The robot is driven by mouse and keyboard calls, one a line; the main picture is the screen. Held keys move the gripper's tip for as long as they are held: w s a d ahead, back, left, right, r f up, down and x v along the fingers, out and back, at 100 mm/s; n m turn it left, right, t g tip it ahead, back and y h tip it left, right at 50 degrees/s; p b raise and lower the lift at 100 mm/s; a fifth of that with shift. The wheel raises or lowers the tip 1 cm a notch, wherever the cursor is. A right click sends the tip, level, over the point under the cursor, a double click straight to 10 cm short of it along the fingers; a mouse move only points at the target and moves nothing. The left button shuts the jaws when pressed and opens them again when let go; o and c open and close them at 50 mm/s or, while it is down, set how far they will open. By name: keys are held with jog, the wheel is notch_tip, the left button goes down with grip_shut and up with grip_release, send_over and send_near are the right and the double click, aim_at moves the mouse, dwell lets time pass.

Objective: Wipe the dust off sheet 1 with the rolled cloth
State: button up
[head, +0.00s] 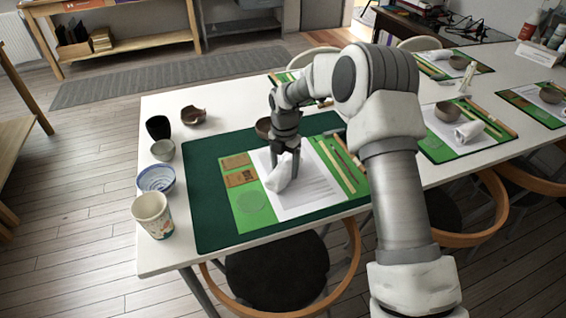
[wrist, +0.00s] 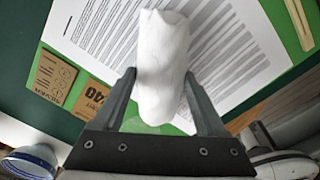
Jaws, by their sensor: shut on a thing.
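My gripper (head: 283,170) is over the white printed sheet (head: 312,188) on the near mat. It is shut on the white rolled cloth (head: 280,178). In the wrist view the cloth (wrist: 162,65) stands between the two fingers (wrist: 160,92), over or on the sheet (wrist: 218,40), which shows lines of print. I cannot tell whether the cloth touches the sheet. Dust on the sheet cannot be made out. The part of the sheet under the cloth is hidden.
Left of the sheet lie sandpaper pieces (head: 241,179) and a clear disc (head: 250,201) on a green mat. Sticks (head: 338,165) lie to its right and a brown bowl (head: 263,128) behind. A patterned cup (head: 152,214), a blue-white bowl (head: 156,179) and a dark cup (head: 158,127) line the left table edge.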

jog(key=shift+s+d, duration=0.25)
jog(key=shift+s, duration=0.3)
jog(key=shift+w+a+p, duration=0.2)
jog(key=shift+w+a, duration=0.1)
jog(key=shift+w, duration=0.4)
jog(key=shift+w+a+p, duration=0.2)
jog(key=shift+w+a, duration=0.1)
jog(key=shift+w, duration=0.35)
jog(key=shift+s+d, duration=0.3)
jog(key=shift+s, duration=0.4)
jog(key=shift+s+d, duration=0.3)
jog(key=shift+s, duration=0.35)
jog(key=shift+w+a+f+p, duration=0.1)
jog(key=shift+w+a+p, duration=0.15)
jog(key=shift+w, duration=0.45)
jog(key=shift+w+a+p, duration=0.15)
jog(key=shift+w+a, duration=0.2)
jog(key=shift+w, duration=0.35)
jog(key=shift+r+p, duration=2.05)
jog(key=shift+r, duration=0.95)
jog(key=shift+r+p, duration=1.2)
jog(key=shift+r, duration=0.4)
jog(key=shift+f, duration=0.1)
